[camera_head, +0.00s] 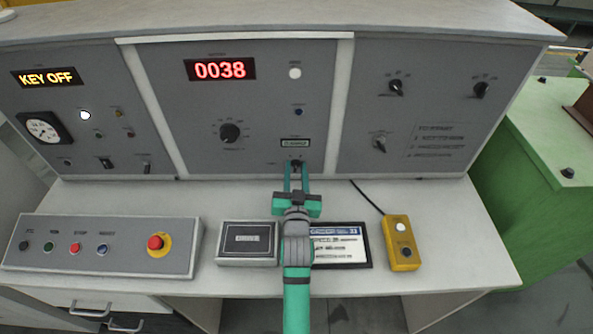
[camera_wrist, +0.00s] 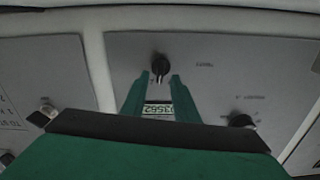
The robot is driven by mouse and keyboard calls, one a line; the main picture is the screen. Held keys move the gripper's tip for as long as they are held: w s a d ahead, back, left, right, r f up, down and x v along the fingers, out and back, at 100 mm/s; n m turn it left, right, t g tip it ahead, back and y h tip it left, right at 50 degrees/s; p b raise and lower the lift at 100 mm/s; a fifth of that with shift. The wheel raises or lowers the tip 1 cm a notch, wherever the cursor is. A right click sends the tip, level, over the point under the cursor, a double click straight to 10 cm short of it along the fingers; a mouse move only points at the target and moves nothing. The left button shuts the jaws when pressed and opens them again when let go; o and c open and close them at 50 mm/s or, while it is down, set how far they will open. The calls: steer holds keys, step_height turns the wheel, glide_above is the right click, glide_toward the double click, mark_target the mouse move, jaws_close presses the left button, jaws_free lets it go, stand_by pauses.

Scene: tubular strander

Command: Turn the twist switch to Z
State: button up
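A small black knob (camera_head: 296,162) sits low on the middle panel, just below a small counter window (camera_head: 295,143); I take it to be the twist switch. In the wrist view the knob (camera_wrist: 160,65) has a pale pointer line and lies between, or just beyond, my fingertips. My gripper (camera_head: 296,172) is green and reaches up to the panel with its fingers apart. In the wrist view my gripper (camera_wrist: 160,80) is open, one finger on each side of the knob; contact cannot be told. The marks around the knob are too small to read.
A larger black dial (camera_head: 230,132) is up left of the knob. Two black knobs and a silver one (camera_head: 379,146) are on the right panel. On the desk are a button box (camera_head: 120,262), a dark-framed box (camera_head: 248,242), a sign (camera_head: 350,245) and a yellow pendant (camera_head: 401,243).

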jaws_close()
steer(key=m, duration=0.4)
steer(key=shift+d+f+m, duration=0.15)
steer(key=shift+d+m, duration=0.15)
steer(key=shift+d, duration=0.05)
jaws_free()
